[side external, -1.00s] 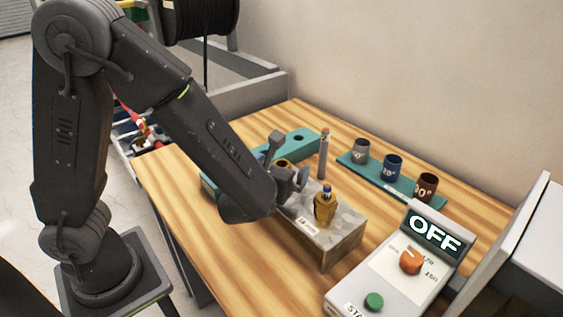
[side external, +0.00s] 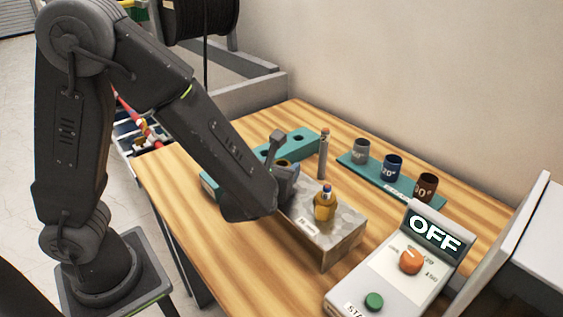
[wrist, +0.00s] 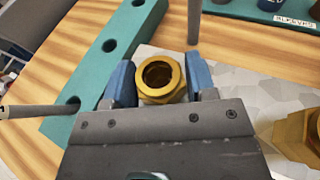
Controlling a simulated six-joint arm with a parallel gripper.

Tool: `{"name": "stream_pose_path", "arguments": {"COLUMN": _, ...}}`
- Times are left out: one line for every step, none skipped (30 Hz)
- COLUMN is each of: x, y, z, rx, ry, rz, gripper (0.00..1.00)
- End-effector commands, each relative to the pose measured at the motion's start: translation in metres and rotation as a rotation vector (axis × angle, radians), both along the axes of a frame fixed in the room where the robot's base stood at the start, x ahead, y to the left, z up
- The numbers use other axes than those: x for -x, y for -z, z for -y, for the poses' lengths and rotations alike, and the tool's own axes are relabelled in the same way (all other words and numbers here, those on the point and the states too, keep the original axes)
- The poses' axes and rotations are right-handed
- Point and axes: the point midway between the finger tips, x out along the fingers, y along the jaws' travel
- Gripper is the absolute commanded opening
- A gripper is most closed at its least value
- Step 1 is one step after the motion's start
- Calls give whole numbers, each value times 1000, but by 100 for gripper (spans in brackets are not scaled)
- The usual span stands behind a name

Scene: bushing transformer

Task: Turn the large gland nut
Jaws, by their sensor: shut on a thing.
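A brass hexagonal gland nut (wrist: 147,94) with an open round bore sits between the blue jaws of my gripper (wrist: 160,82) in the wrist view. My gripper is shut on this nut, above the grey metal block (side external: 340,244). In the side view my gripper (side external: 284,180) and wrist hide most of the nut. A second brass gland (side external: 325,207) with a blue-tipped piece in its top stands upright on the same block to the right. It shows partly at the right edge of the wrist view (wrist: 298,135), apart from my jaws.
A teal rack with holes (side external: 301,143) lies behind the block, with a grey rod (side external: 323,155) upright near it. Three labelled sockets stand on a teal holder (side external: 400,188) at the back right. A control box (side external: 385,276) reading OFF stands in front right.

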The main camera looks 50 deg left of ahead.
Motion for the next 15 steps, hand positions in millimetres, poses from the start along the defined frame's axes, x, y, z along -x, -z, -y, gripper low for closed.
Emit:
{"name": "stream_pose_path", "arguments": {"x": 0, "y": 0, "z": 0, "rx": 0, "ry": -1, "rz": 0, "gripper": 37}}
{"name": "stream_pose_path", "arguments": {"x": 0, "y": 0, "z": 0, "rx": 0, "ry": -1, "rz": 0, "gripper": 34}}
{"name": "stream_pose_path", "arguments": {"x": 0, "y": 0, "z": 0, "rx": 0, "ry": -1, "rz": 0, "gripper": 30}}
{"name": "stream_pose_path", "arguments": {"x": 0, "y": 0, "z": 0, "rx": 0, "ry": -1, "rz": 0, "gripper": 27}}
{"name": "stream_pose_path", "arguments": {"x": 0, "y": 0, "z": 0, "rx": 0, "ry": -1, "rz": 0, "gripper": 27}}
{"name": "stream_pose_path", "arguments": {"x": 0, "y": 0, "z": 0, "rx": 0, "ry": -1, "rz": 0, "gripper": 27}}
{"name": "stream_pose_path", "arguments": {"x": 0, "y": 0, "z": 0, "rx": 0, "ry": -1, "rz": 0, "gripper": 27}}
{"name": "stream_pose_path", "arguments": {"x": 0, "y": 0, "z": 0, "rx": 0, "ry": -1, "rz": 0, "gripper": 27}}
{"name": "stream_pose_path", "arguments": {"x": 0, "y": 0, "z": 0, "rx": 0, "ry": -1, "rz": 0, "gripper": 27}}
{"name": "stream_pose_path", "arguments": {"x": 0, "y": 0, "z": 0, "rx": 0, "ry": -1, "rz": 0, "gripper": 27}}
{"name": "stream_pose_path", "arguments": {"x": 0, "y": 0, "z": 0, "rx": 0, "ry": 0, "rz": 0, "gripper": 27}}
{"name": "stream_pose_path", "arguments": {"x": 0, "y": 0, "z": -1, "rx": -1, "ry": 7, "rz": 1, "gripper": 27}}
{"name": "stream_pose_path", "arguments": {"x": 0, "y": 0, "z": -1, "rx": -1, "ry": 18, "rz": 1, "gripper": 27}}
{"name": "stream_pose_path", "arguments": {"x": 0, "y": 0, "z": -1, "rx": -1, "ry": 34, "rz": 1, "gripper": 27}}
{"name": "stream_pose_path", "arguments": {"x": 0, "y": 0, "z": -1, "rx": -1, "ry": 56, "rz": 0, "gripper": 26}}
